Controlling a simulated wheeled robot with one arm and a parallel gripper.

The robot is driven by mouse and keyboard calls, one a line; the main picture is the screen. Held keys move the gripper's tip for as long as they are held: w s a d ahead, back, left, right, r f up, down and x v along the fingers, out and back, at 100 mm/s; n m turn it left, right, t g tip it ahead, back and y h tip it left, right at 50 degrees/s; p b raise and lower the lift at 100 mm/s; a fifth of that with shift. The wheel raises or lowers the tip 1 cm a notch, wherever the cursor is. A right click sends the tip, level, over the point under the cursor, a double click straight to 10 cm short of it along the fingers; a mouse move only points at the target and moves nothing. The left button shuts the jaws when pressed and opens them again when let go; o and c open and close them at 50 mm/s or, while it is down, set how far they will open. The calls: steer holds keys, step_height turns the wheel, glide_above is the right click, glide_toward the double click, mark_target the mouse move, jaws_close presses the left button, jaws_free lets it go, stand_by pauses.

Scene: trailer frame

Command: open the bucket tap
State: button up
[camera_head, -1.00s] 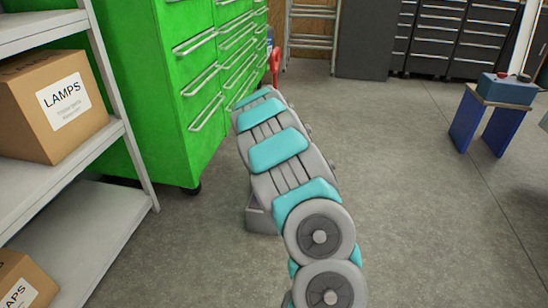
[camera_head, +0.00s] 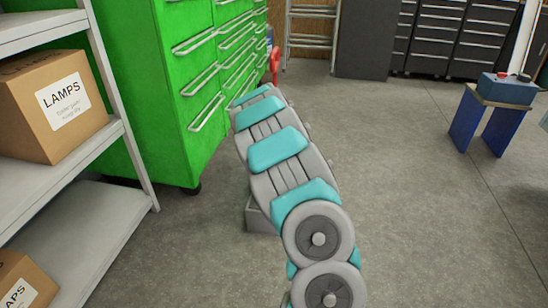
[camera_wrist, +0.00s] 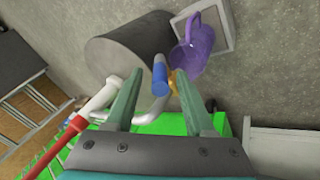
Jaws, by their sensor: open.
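The bucket (camera_wrist: 122,52) is a dark grey cylinder in the wrist view, seen tilted. A tap with a blue handle (camera_wrist: 160,72) and a brass-coloured part (camera_wrist: 174,82) shows by the bucket's right side. My gripper (camera_wrist: 158,80) is open, with one pale green finger on each side of the blue handle. I cannot tell whether either finger touches it. In the head view my arm covers the middle, and neither the gripper nor the tap can be made out there.
A purple jug (camera_wrist: 190,45) sits beside the bucket, by a light grey square frame (camera_wrist: 230,46). A white curved tube (camera_wrist: 99,97) and red bar (camera_wrist: 60,144) lie left of my fingers.

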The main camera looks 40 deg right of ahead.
steer(key=v, duration=0.7)
stand_by(0.5)
